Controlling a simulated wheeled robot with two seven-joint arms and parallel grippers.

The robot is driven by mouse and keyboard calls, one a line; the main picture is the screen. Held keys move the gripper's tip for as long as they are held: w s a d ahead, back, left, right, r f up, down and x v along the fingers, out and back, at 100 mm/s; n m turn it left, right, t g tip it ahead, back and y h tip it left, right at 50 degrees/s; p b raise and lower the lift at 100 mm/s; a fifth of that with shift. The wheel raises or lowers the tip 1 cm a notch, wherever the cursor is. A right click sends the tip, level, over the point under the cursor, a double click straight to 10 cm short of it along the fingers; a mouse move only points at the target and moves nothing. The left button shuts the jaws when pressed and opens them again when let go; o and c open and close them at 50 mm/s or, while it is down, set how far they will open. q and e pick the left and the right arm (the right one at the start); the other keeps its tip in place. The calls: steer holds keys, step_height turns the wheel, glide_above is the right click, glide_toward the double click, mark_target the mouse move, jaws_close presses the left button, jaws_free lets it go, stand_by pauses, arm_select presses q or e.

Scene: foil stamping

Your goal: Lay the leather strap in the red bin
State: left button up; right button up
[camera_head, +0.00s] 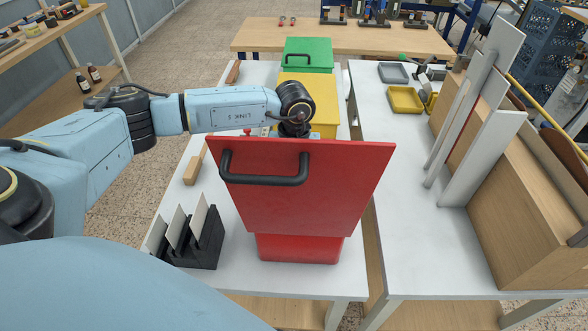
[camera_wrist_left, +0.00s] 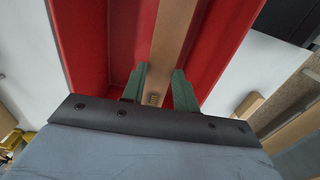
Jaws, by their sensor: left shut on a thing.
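The red bin (camera_head: 300,248) stands on the near end of the left white table. Its red lid (camera_head: 315,205), with a black handle, is raised and hides the bin's opening in the head view. My left wrist reaches behind the lid, so the gripper is hidden there. In the left wrist view my left gripper (camera_wrist_left: 160,88) is shut on the tan leather strap (camera_wrist_left: 172,40), which runs away between the green fingertips. Red walls (camera_wrist_left: 82,45) of the bin show on both sides of the strap. Whether the strap touches the bin floor I cannot tell.
A yellow bin (camera_head: 312,92) and a green bin (camera_head: 308,52) stand in line behind the red one. A black rack (camera_head: 205,240) with pale plates stands left of the red bin. Yellow (camera_head: 405,100) and grey trays lie on the right table, beside a wooden rack.

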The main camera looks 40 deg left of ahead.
arm_select(q)
step_height(320, 180, down, 10)
steer(key=b, duration=0.8)
steer(key=shift+f, duration=0.25)
steer(key=shift+f+b, duration=0.25)
steer(key=shift+b, duration=0.2)
steer(key=shift+f, duration=0.15)
steer(key=o, duration=1)
